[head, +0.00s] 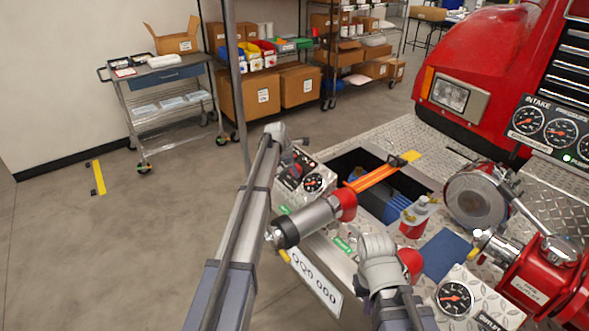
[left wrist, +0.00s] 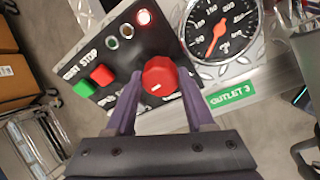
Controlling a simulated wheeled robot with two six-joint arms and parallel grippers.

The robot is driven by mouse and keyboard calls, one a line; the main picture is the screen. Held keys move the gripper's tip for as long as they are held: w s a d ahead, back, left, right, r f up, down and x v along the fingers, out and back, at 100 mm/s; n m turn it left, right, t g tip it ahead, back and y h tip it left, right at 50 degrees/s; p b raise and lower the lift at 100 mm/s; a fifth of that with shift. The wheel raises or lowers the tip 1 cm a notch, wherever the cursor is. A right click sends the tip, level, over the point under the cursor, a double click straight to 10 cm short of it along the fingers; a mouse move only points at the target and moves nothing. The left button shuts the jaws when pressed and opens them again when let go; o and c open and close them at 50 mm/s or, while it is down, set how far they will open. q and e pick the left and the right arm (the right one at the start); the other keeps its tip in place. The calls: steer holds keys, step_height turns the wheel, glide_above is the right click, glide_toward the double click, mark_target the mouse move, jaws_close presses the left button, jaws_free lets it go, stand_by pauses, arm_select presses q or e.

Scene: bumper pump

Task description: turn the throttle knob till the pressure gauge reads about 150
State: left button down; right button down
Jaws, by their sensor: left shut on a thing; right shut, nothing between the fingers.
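The red throttle knob (left wrist: 160,76), with a white mark on its face, sits on a black control panel (left wrist: 100,100) in the left wrist view. My left gripper (left wrist: 158,88) is shut on it, one dark finger on each side. In the head view this gripper (head: 296,164) is over the small panel and partly hidden by its arm. Next to the panel is a round gauge (left wrist: 222,30) above the green OUTLET 3 label. Its orange needle points down-left, near the low end of the scale. Which gauge is the task's is unclear. My right gripper's fingers do not show.
Intake gauges (head: 543,128) stand on a panel at the right, and another gauge (head: 455,298) is below. A silver-and-red outlet pipe (head: 310,221) juts out near my left arm. A red-and-white bottle (head: 415,217) stands beside the open well. A cart (head: 165,95) is at the back left.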

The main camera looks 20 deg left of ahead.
arm_select(q)
steer(key=m, duration=0.3)
steer(key=m+t+b, duration=0.1)
steer(key=m, duration=0.3)
steer(key=shift+s+f, duration=0.15)
steer(key=shift+s, duration=0.05)
steer(key=m, duration=0.3)
steer(key=m+b, duration=0.1)
steer(key=m, duration=0.2)
steer(key=shift+m+t+h, duration=0.3)
steer(key=shift+h, duration=0.1)
steer(key=m, duration=0.6)
steer(key=shift+a+h+b, duration=0.15)
steer(key=shift+h+b, duration=0.2)
steer(key=shift+h, duration=0.05)
steer(key=m, duration=0.6)
steer(key=shift+m+h, duration=0.4)
steer(key=shift+c, duration=1.4)
jaws_free()
steer(key=shift+w, duration=0.1)
